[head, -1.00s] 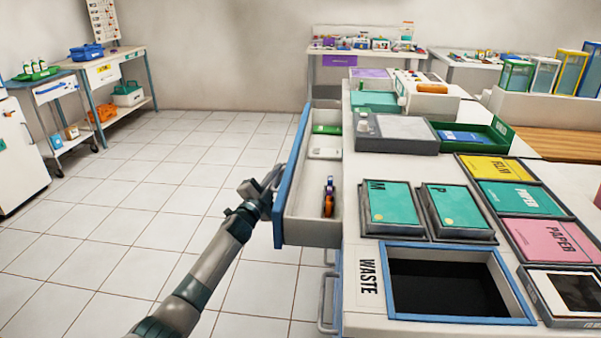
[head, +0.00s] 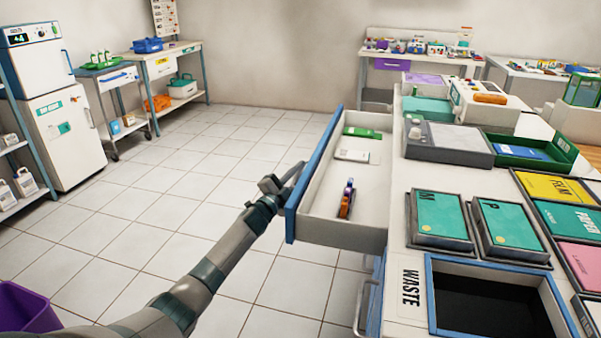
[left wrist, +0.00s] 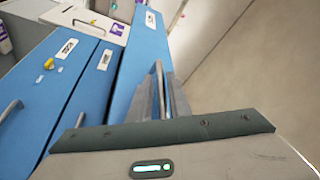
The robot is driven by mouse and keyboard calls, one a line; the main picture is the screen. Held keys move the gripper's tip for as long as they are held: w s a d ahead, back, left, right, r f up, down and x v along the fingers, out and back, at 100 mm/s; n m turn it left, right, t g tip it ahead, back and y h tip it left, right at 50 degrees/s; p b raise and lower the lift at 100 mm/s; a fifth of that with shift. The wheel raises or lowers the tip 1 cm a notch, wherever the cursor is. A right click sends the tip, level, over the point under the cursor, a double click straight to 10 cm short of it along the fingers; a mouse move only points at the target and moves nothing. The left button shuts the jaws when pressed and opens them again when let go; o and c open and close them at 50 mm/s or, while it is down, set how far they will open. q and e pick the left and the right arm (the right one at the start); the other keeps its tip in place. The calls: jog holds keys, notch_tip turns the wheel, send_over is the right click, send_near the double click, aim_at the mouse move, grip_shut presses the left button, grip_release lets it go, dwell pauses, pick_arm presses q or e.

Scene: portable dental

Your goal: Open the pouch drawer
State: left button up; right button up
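A drawer (head: 320,228) with a blue front stands pulled out from the left side of the white counter. In it lie a green pack (head: 362,133), a white pack (head: 352,155) and a small purple and orange item (head: 346,199). My left gripper (head: 283,180) is at the outer side of the blue front, at its handle. In the left wrist view, the gripper fingers (left wrist: 164,98) lie on either side of the metal handle bar (left wrist: 159,78) and appear closed on it. The labels on the blue fronts are too small to read. My right gripper is not in view.
The tiled floor (head: 190,190) left of the drawer is clear. A purple bin (head: 25,305) stands at the lower left.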

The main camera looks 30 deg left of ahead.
pick_arm(q)
jog(key=shift+s, duration=0.1)
jog(key=v, duration=1.7)
jog(key=shift+p, duration=0.45)
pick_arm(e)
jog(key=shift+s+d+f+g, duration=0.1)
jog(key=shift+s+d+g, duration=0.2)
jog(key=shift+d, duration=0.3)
pick_arm(q)
jog(key=shift+s+d+f, duration=0.1)
